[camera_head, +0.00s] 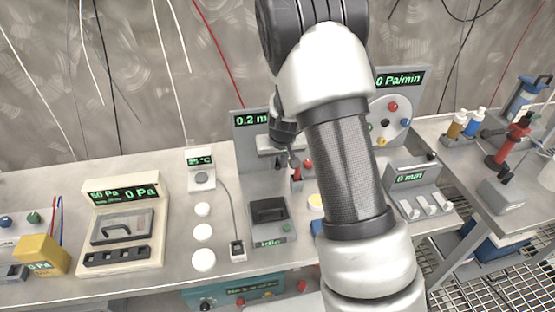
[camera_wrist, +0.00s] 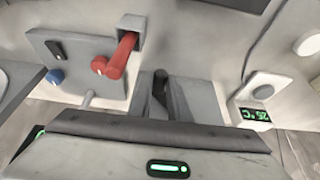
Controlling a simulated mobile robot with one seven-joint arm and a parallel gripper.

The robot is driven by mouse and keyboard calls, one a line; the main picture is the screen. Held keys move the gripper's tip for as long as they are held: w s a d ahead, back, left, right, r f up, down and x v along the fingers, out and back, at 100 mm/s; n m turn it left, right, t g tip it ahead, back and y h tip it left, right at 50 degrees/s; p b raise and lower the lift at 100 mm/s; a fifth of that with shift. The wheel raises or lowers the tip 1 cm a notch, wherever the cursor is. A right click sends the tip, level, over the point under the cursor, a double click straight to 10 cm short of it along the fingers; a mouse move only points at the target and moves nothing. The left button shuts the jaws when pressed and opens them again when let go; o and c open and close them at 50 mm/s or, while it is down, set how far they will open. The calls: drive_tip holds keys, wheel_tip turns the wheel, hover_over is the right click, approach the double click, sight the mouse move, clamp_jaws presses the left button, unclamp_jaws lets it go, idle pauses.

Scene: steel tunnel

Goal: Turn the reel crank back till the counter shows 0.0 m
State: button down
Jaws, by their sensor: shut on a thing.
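The reel counter (camera_head: 250,120) reads 0.2 m in green in the head view, on an upright grey panel at the back of the bench. My gripper (camera_head: 292,158) is in front of that panel, at its right side. My arm hides part of the panel. In the wrist view my gripper (camera_wrist: 170,88) is shut, with a dark upright piece (camera_wrist: 160,88) between its fingers, which looks like the crank handle. The rest of the crank and the reel is mostly hidden by my gripper and arm.
A red lever (camera_wrist: 120,57) stands close beside my gripper. A grey switch unit reading 0 min (camera_head: 412,185) is right of my arm.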

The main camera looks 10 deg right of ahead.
drive_tip(key=r+h+p, duration=0.1)
drive_tip(key=h+p, duration=0.1)
drive_tip(key=p, duration=0.2)
drive_tip(key=shift+r+n+p, duration=0.3)
drive_tip(key=shift+p, duration=0.1)
drive_tip(key=shift+r+h+p, duration=0.15)
drive_tip(key=shift+h+p, duration=0.65)
drive_tip(key=shift+p, duration=0.35)
drive_tip(key=shift+r+n+h+p, duration=0.1)
drive_tip(key=shift+n+h+p, duration=0.2)
drive_tip(key=shift+h, duration=0.6)
drive_tip(key=shift+a+r+h+b, duration=0.15)
drive_tip(key=shift+h+b, duration=0.25)
drive_tip(key=shift+h, duration=0.5)
drive_tip(key=h+b, duration=0.2)
drive_tip(key=n+h+b, duration=0.1)
drive_tip(key=b, duration=0.1)
drive_tip(key=shift+a+r+t, duration=0.3)
drive_tip(key=shift+t, duration=0.1)
drive_tip(key=shift+a+r+n+t+h+b, duration=0.35)
drive_tip(key=shift+a+n+t+h+b, duration=0.25)
drive_tip(key=shift+h+b, duration=1.1)
drive_tip(key=shift+a+r+n+t+h+b, duration=0.4)
drive_tip(key=shift+n+h+b, duration=0.25)
drive_tip(key=shift+h+b, duration=1.1)
drive_tip(key=shift+a+r+n+t+h+b, duration=0.3)
drive_tip(key=shift+a+n+t+h+b, duration=0.3)
drive_tip(key=shift+h+b, duration=1.1)
